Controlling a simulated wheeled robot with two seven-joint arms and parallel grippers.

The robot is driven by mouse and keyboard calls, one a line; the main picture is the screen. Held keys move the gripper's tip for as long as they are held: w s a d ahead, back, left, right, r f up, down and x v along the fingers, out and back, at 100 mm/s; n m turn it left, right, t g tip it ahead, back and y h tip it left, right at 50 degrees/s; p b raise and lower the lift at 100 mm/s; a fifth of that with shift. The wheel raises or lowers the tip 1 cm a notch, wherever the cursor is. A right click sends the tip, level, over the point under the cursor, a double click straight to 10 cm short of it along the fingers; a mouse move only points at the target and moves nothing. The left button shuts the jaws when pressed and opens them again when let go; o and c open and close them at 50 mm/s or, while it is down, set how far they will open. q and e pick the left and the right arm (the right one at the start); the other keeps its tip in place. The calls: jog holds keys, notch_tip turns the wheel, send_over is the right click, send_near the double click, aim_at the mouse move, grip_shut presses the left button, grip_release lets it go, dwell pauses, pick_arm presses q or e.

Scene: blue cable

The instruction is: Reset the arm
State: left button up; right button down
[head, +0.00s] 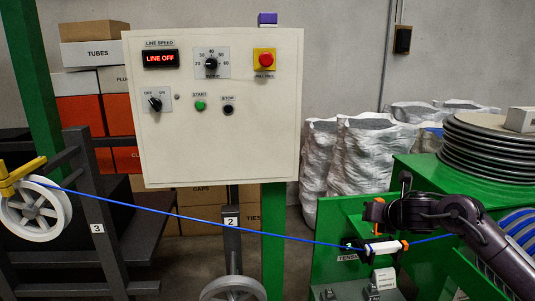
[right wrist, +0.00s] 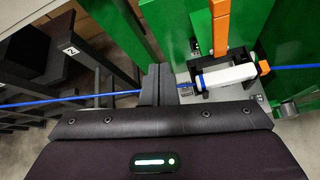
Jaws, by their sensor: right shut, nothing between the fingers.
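The blue cable (head: 210,220) runs taut from the white spoked wheel (head: 35,208) at left to the tension unit, then on to the right. My left gripper is out of view.
A control panel (head: 215,120) showing LINE OFF stands at the centre. An orange post (right wrist: 220,28) rises beside the roller. Dark frames (head: 95,215) stand at left.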

jog(key=s+a+f+m+g, duration=0.1)
jog(key=s+a+f+m, duration=1.25)
jog(key=a, duration=0.25)
jog(key=s+d+f+m+g, duration=0.2)
jog(key=s+m, duration=0.4)
jog(key=s, duration=0.2)
jog(key=s+d+f+m+g+h, duration=0.1)
jog(key=s+d+f+m+g, duration=0.15)
jog(key=s+m, duration=0.55)
jog(key=s+d+f+m+g, duration=0.1)
jog(key=s+f+m+g, duration=0.1)
jog(key=s+m, duration=0.5)
jog(key=s+f+n+g, duration=0.1)
jog(key=s+f, duration=0.1)
jog(key=f, duration=1.4)
jog(key=s+f+n+g, duration=0.1)
jog(key=s+f, duration=0.2)
jog(key=f, duration=1.3)
jog(key=s+d+f, duration=0.1)
jog(key=s+f, duration=0.7)
jog(key=s, duration=0.1)
jog(key=s+d+f, duration=0.2)
jog(key=s+f, duration=0.6)
jog(key=s, duration=0.2)
jog(key=shift+d+f+g+h, duration=0.25)
jog(key=shift+f+g+h, duration=0.05)
jog(key=shift+g, duration=0.05)
jog(key=shift+n, duration=0.25)
